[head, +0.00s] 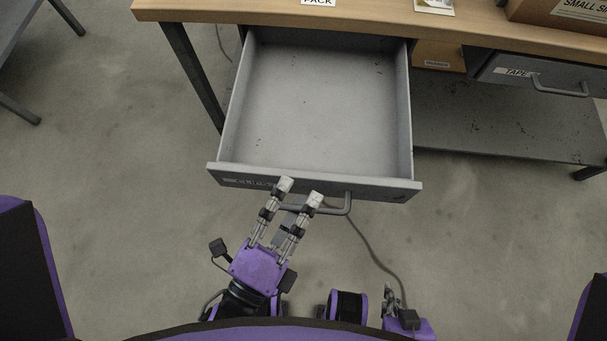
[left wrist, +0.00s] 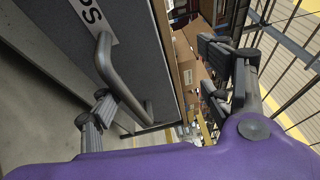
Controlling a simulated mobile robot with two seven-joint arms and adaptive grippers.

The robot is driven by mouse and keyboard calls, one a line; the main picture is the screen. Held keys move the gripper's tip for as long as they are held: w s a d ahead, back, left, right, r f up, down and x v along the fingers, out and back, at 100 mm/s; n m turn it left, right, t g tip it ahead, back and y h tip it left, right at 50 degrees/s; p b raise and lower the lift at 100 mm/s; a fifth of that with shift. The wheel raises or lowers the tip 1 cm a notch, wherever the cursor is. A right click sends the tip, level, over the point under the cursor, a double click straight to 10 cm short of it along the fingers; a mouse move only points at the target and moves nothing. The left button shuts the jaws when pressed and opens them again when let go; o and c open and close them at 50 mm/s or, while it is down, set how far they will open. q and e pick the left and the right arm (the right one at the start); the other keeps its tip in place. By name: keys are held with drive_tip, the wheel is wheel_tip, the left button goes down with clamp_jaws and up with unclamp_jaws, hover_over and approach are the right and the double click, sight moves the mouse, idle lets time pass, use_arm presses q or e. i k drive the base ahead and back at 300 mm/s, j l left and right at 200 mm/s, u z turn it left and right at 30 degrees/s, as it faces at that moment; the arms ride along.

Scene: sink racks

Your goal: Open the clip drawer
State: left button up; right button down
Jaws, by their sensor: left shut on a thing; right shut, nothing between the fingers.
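The grey drawer (head: 318,110) is pulled well out from under the wooden workbench, and its inside is empty. Its front carries a bar handle (head: 348,204), which also shows in the left wrist view (left wrist: 121,78). The label (left wrist: 92,18) on its front is only partly in view there, and its wording cannot be made out. My left gripper (head: 300,193) is at the left part of the handle, shut on it, with its fingers partly hiding the bar. My right gripper (head: 390,299) is low in the head view, shut and empty, apart from the drawer.
The workbench top (head: 230,10) runs above the drawer. A shut drawer labelled TAPE (head: 495,72) is at the right, above a low shelf (head: 490,125). A bench leg (head: 193,75) stands left of the open drawer. A dark cable (head: 370,250) lies on the otherwise clear floor.

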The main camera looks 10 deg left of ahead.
sight(328, 112)
drive_tip(key=l+u, duration=0.2)
drive_tip(key=l, duration=0.2)
drive_tip(key=k+l+u, duration=0.25)
drive_tip(key=l, duration=0.15)
drive_tip(key=l+u, duration=0.2)
drive_tip(key=l, duration=0.2)
